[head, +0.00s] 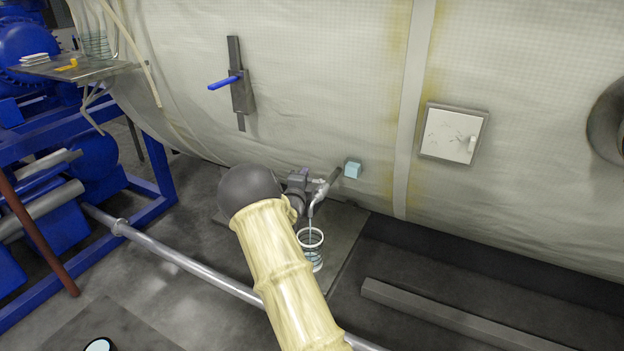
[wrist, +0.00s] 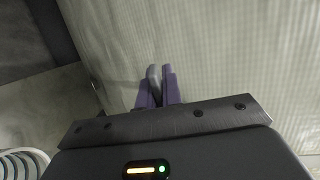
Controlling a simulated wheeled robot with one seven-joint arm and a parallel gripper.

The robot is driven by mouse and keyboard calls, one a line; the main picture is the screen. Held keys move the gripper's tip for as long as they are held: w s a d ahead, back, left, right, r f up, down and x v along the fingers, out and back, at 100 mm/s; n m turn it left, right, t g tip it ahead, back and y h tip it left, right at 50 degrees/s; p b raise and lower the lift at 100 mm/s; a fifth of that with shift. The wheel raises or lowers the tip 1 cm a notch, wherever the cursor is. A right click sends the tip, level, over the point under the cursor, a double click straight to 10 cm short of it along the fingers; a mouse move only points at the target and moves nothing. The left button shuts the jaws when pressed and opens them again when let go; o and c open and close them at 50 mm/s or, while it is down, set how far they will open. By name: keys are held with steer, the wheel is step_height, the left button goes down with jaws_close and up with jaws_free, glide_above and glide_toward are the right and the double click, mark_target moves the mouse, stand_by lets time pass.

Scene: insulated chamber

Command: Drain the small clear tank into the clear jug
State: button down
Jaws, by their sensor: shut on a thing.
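My gripper (head: 300,185) is at the tap low on the pale wrapped vessel. In the wrist view its purple fingers (wrist: 156,88) are shut on a slim grey handle (wrist: 153,74). The tap's bent metal spout (head: 317,192) points down over the clear jug (head: 312,258). A thin pale line, looking like a stream of water, runs from the spout into the jug. The jug stands upright on the floor, partly behind my arm; its rim also shows in the wrist view (wrist: 38,156). A clear ribbed container (head: 95,42) on the left shelf may be the small tank.
A grey shelf (head: 120,68) holds white items and a yellow piece. A pale hose (head: 140,65) hangs there. A light-blue block (head: 352,169) caps a pipe right of the tap. A metal pipe (head: 190,268) crosses the floor. A dark beam (head: 450,318) lies right.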

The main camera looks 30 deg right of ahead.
steer(key=shift+s+d, duration=0.1)
steer(key=c, duration=1.6)
jaws_free()
steer(key=shift+o, duration=0.2)
steer(key=b+v, duration=0.2)
steer(key=v, duration=1.5)
steer(key=shift+a+b, duration=0.3)
steer(key=shift+b, duration=0.05)
